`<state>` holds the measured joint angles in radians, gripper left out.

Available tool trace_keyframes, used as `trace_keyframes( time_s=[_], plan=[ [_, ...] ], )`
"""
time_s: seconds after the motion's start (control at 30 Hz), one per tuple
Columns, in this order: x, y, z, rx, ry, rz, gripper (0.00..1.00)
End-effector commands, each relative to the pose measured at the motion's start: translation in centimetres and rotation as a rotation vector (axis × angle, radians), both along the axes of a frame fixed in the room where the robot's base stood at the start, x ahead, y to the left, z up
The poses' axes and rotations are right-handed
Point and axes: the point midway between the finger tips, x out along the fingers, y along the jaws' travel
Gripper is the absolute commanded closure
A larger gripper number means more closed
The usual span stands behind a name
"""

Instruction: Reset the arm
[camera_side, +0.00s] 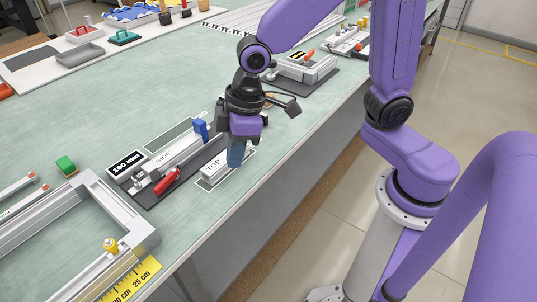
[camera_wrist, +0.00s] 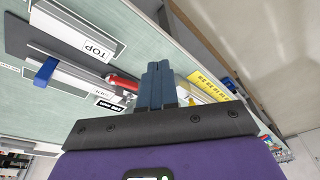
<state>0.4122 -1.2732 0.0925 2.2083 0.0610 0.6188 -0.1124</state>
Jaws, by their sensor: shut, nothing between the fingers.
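My purple arm reaches over the green bench, and my gripper (camera_side: 235,155) points down with its blue fingers together, above or beside the profile piece labelled TOP (camera_side: 212,165). I cannot tell if the fingertips touch it. In the wrist view the blue fingers (camera_wrist: 158,80) are shut with nothing between them. The TOP label (camera_wrist: 95,46) shows there to the left of the fingers. A red-handled clamp (camera_side: 168,181) lies on a dark mat beside the SIDE-labelled piece, and the clamp also shows in the wrist view (camera_wrist: 122,82). A blue block (camera_side: 201,127) stands on that piece.
An aluminium frame (camera_side: 150,232) with a yellow ruler (camera_side: 135,280) lies at the front left. A green block (camera_side: 65,164) and a 180 mm sign (camera_side: 127,164) are near it. Another fixture (camera_side: 305,68) stands behind my gripper. The bench's middle left is clear.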

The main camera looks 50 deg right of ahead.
Motion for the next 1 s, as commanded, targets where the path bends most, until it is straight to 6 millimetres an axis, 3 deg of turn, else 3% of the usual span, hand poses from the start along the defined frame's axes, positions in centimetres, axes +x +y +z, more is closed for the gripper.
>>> trace_keyframes(
  time_s=[0.3, 0.5, 0.7, 1.0],
  plan=[
    [-9.7, -7.7, 1.5, -0.094, 0.057, 0.101, 1.0],
    [-14.0, -11.8, 1.7, -0.148, 0.078, 0.147, 1.0],
    [-15.8, -13.6, 1.7, -0.174, 0.086, 0.168, 1.0],
    [-15.9, -13.7, 1.7, -0.177, 0.087, 0.17, 1.0]
  ],
)
